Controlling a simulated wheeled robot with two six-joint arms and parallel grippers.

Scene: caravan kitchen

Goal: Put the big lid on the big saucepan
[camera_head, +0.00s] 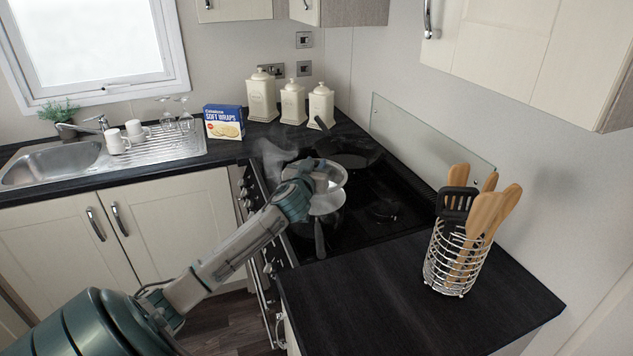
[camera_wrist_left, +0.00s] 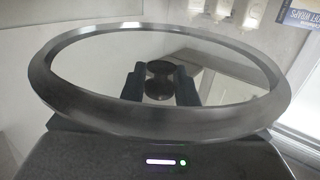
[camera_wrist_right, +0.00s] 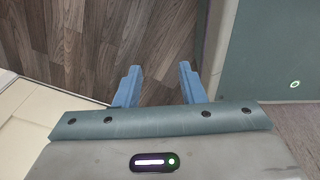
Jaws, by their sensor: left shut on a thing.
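My left gripper (camera_head: 312,172) is shut on the knob of a glass lid with a steel rim (camera_head: 340,183). In the left wrist view the lid (camera_wrist_left: 60,103) fills the picture, with its dark knob (camera_wrist_left: 159,80) between the fingers (camera_wrist_left: 160,84). In the head view the lid is over the hob, above a steel saucepan (camera_head: 326,205) whose handle (camera_head: 319,238) points toward the front. The lid and my gripper hide part of the saucepan, and I cannot tell whether they touch. My right gripper (camera_wrist_right: 160,86) is open and empty above the wood floor.
A dark frying pan (camera_head: 350,152) sits at the back of the black hob (camera_head: 385,213). Steam rises at the hob's left. A wire utensil holder (camera_head: 452,262) stands on the right counter (camera_head: 370,300). Canisters (camera_head: 292,103) and a wraps box (camera_head: 224,122) stand at the back.

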